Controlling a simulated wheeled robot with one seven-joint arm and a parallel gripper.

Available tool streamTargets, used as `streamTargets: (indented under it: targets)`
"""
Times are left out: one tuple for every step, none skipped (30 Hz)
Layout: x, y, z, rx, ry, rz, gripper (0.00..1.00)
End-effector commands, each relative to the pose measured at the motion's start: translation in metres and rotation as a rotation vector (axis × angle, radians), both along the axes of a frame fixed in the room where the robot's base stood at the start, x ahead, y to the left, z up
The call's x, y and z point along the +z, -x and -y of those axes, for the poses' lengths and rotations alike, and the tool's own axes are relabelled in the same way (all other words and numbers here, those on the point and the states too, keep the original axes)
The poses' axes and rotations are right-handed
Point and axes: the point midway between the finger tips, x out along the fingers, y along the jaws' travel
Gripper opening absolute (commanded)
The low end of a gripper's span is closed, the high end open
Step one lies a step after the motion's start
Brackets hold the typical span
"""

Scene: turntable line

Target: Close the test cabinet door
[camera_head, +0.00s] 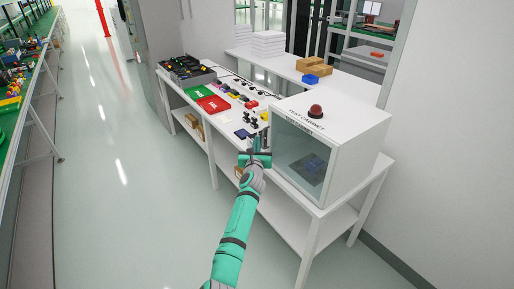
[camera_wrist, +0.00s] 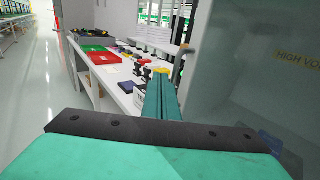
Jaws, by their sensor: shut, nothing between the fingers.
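The white test cabinet (camera_head: 355,150) stands at the near right end of the white bench, with a red dome on top. Its glass door (camera_head: 290,143) covers the front face, and a dark blue item (camera_head: 311,166) shows through it. I cannot tell whether the door is flush or slightly ajar. In the wrist view the glass (camera_wrist: 235,75) fills the right side, with "HIGH VO..." lettering partly cut off. My gripper (camera_head: 259,143) is shut and empty, just left of the door's left edge. Its fingers (camera_wrist: 161,92) point along the bench in the wrist view; contact with the glass is unclear.
The white bench (camera_head: 226,127) holds a green tray (camera_head: 200,92), a red tray (camera_head: 213,104) and several small parts left of the cabinet. Behind, a white shelf carries boxes and a blue bin (camera_head: 311,79). The floor (camera_head: 120,200) at left is clear.

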Motion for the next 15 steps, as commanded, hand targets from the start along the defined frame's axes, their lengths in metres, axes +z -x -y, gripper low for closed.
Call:
streamTargets:
  targets:
    - [0.0008, -0.0030, -0.0032, -0.004, -0.002, 0.000, 0.00]
    - [0.0005, -0.0041, -0.0043, -0.006, -0.002, 0.000, 0.00]
    - [0.0002, -0.0053, -0.0053, -0.010, -0.001, 0.000, 0.00]
    - [0.0001, -0.0060, -0.0057, -0.012, 0.000, 0.000, 0.00]
    - [0.0002, -0.0066, -0.0062, -0.014, 0.000, 0.000, 0.00]
    - [0.0000, -0.0072, -0.0066, -0.015, 0.001, 0.000, 0.00]
    - [0.0000, -0.0076, -0.0070, -0.016, 0.001, 0.000, 0.00]
    - [-0.0001, -0.0078, -0.0073, -0.016, 0.001, 0.000, 0.00]
    - [-0.0001, -0.0080, -0.0073, -0.017, 0.001, 0.000, 0.00]
    - [-0.0001, -0.0081, -0.0073, -0.017, 0.001, 0.000, 0.00]
    - [-0.0001, -0.0081, -0.0074, -0.017, 0.001, 0.000, 0.00]
    - [-0.0001, -0.0081, -0.0073, -0.017, 0.001, 0.000, 0.00]
    - [-0.0001, -0.0081, -0.0073, -0.017, 0.001, 0.000, 0.00]
    - [-0.0001, -0.0080, -0.0072, -0.017, 0.000, 0.000, 0.00]
    - [-0.0001, -0.0080, -0.0072, -0.017, 0.000, 0.000, 0.00]
